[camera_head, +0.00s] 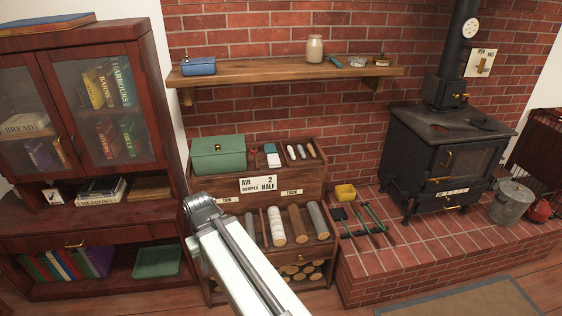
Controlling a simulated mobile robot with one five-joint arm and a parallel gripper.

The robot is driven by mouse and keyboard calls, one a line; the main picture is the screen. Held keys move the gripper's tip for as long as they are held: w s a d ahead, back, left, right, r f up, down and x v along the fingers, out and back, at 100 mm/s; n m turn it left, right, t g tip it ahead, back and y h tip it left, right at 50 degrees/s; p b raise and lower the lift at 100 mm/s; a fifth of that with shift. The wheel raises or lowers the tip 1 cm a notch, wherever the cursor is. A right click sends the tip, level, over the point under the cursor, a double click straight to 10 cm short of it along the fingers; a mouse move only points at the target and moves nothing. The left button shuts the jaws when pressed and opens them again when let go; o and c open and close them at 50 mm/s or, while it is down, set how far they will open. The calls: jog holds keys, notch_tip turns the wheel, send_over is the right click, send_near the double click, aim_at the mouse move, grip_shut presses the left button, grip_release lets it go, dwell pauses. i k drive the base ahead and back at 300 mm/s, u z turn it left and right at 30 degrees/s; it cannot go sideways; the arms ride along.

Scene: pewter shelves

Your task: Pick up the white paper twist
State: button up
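A white, textured roll (277,226) that looks like the paper twist stands at a slant in the middle shelf of the wooden kindling unit (309,247). It is left of two brown wood pieces (298,223) and a grey roll (318,221). Smaller pale sticks (301,151) lie in the unit's top tray, too small to identify. My white arm rises from the bottom edge in front of the unit's left part and hides some of that shelf. My gripper's fingers do not show.
A green box (218,155) sits on the unit's top left. A brick hearth (440,255) with a yellow tub (345,192), fire tools (376,222) and a black stove (445,150) is at right. A glazed bookcase (90,235) stands at left. A wall shelf (285,72) hangs above.

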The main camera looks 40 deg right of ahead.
aim_at(290, 149)
jog(key=z, duration=0.15)
jog(key=i, duration=1.45)
jog(key=u, duration=0.05)
